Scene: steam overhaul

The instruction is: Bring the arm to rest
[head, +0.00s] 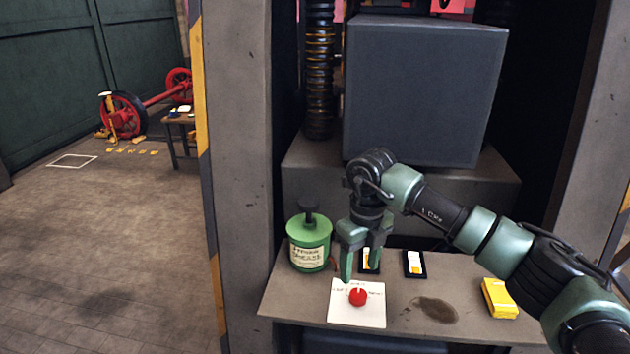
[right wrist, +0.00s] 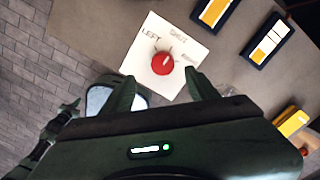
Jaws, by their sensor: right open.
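My right arm comes in from the right in the head view, and its gripper (head: 358,262) points down over the grey bench (head: 290,300). The gripper is open, with nothing between its fingers. Just in front of the fingers a red knob (head: 358,297) sits on a white card (head: 340,315) with lettering. In the right wrist view the red knob (right wrist: 163,65) lies beyond the two spread fingertips (right wrist: 160,95), apart from them. The word LEFT reads on the white card (right wrist: 145,50) there. My left gripper is not seen in the head view.
A green grease can (head: 309,243) stands left of the gripper. Two dark-framed cards (head: 415,264) lie behind it, one partly hidden. A yellow box (head: 499,298) and a dark stain (head: 435,309) are at the right. A large grey block (head: 422,95) stands behind; a pillar (head: 235,150) is left.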

